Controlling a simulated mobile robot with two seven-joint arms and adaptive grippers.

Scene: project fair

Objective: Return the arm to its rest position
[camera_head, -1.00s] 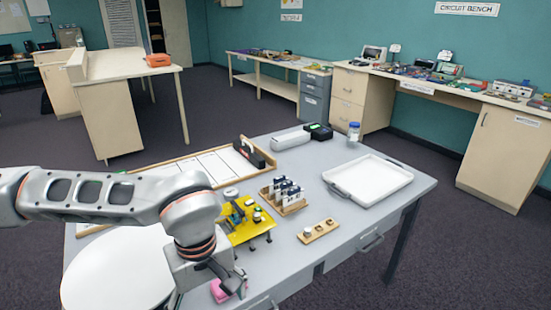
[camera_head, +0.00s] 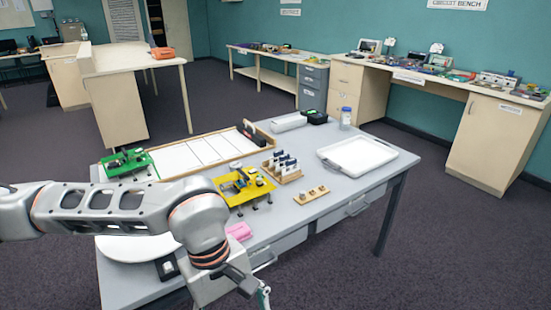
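My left arm comes in from the left across the near left part of the grey table (camera_head: 318,225). My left gripper (camera_head: 262,296) hangs at the bottom of the view, in front of the table's near edge. Only part of its fingers shows, so I cannot tell whether it is open or shut. No held object is visible. My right arm and gripper are not in view.
On the table are a green board (camera_head: 128,163), a yellow board (camera_head: 257,190), a pink block (camera_head: 239,231), a partly hidden white round plate (camera_head: 130,248), a card rack (camera_head: 289,176), and a white tray (camera_head: 372,165). Dark floor lies clear at right.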

